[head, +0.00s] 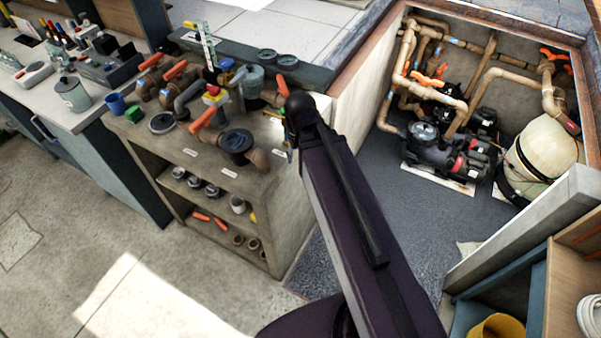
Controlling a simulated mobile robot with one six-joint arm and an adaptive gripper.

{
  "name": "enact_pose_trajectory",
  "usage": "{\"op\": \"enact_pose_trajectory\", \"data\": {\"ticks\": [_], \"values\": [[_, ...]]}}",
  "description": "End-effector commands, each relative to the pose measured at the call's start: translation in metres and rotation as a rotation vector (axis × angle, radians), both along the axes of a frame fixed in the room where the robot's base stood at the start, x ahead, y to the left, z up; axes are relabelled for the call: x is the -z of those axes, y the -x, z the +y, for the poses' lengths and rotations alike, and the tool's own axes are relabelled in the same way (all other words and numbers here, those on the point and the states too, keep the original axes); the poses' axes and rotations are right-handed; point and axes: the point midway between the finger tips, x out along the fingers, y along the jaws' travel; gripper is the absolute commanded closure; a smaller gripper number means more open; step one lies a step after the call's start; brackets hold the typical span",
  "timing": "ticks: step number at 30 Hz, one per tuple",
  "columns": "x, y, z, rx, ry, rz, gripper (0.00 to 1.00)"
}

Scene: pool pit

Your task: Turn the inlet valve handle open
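Several valves with orange handles stand on the grey bench top. One orange handle (203,120) slants upward near the front, beside a dark round-topped fitting (237,142). Two more orange handles (175,70) sit farther back on brown pipe bodies. More orange handles (427,80) are on the brown pipework down in the pit. I cannot tell which handle is the inlet valve's, nor whether it is open or closed. My dark arm rises from the bottom to a rounded joint at the bench's right end. My gripper's fingers do not show; the arm may hide them.
The pit at right holds a black pump (437,145) and a cream tank (541,150). Shelves below the bench hold small fittings (200,184). A green block (134,114) and blue cup (115,103) stand at left. The floor (95,235) at lower left is clear.

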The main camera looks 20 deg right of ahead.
Motion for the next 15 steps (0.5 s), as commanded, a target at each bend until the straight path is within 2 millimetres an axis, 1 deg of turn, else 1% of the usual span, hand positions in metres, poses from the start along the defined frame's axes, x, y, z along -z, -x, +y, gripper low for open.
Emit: {"op": "enact_pose_trajectory", "data": {"ticks": [1, 15], "values": [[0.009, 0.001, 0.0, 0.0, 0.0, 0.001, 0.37], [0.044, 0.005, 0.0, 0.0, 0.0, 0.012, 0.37]]}}
